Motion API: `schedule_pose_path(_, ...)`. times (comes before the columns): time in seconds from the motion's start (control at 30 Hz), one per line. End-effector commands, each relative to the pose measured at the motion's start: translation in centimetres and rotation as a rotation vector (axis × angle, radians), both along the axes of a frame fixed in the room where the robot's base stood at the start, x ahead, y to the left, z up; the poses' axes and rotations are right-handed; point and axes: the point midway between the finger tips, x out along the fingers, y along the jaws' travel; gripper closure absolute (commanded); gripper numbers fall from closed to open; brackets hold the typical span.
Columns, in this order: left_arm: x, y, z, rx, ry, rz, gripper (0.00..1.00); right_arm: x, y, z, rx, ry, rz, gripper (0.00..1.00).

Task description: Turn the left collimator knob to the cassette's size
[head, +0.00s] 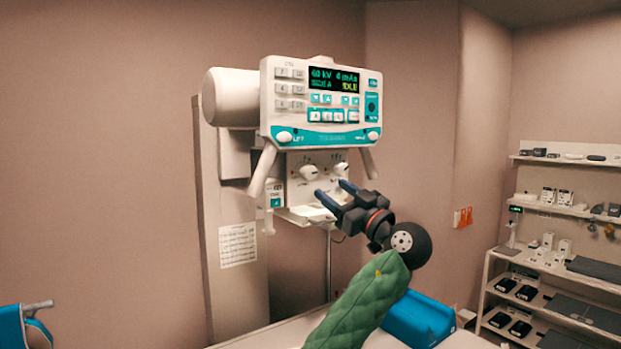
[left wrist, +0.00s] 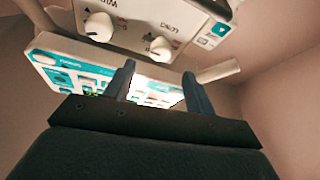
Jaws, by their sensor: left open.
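The left collimator knob (head: 309,172) is white and round, on the pale collimator face (head: 322,187) under the control console. In the upside-down left wrist view this knob (left wrist: 162,48) is the right-hand one, near the word LONG. The other knob (head: 341,170) is at its right in the head view; in the wrist view it (left wrist: 99,26) is at upper left. My left gripper (head: 331,189) is open and empty, its fingertips just below the knobs in the picture. In the wrist view the left knob lies beyond the gap between the fingers, apart from them. No cassette is clearly identifiable.
The console (head: 319,105) with a lit display overhangs the collimator. Two pale handles (head: 262,171) (head: 368,163) angle down beside it. A blue block (head: 418,318) lies on the table below. Shelves (head: 560,262) with dark flat plates stand at right.

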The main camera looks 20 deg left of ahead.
Motion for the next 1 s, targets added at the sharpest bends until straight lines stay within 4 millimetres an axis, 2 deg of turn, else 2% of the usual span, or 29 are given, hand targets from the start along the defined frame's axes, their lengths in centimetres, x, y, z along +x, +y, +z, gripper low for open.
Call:
schedule_pose_path(0.17, 0.5, 0.9, 0.6, 0.001, 0.001, 0.002, 0.45, -1.9, -0.4, 0.3, -0.003, 0.014, 0.0, 1.0)
schedule_pose_path(0.33, 1.3, 2.3, 1.3, 0.001, 0.003, 0.002, 0.45, -4.7, -1.0, 0.6, -0.006, 0.033, 0.001, 1.0)
schedule_pose_path(0.63, 3.0, 5.2, 2.6, 0.001, 0.003, 0.002, 0.45, -5.0, -1.0, 3.1, -0.006, 0.032, 0.001, 1.0)
schedule_pose_path(1.0, 3.7, 6.3, 2.8, -0.001, 0.003, 0.0, 0.45, -5.1, -1.0, 3.7, -0.006, 0.034, 0.0, 1.0)
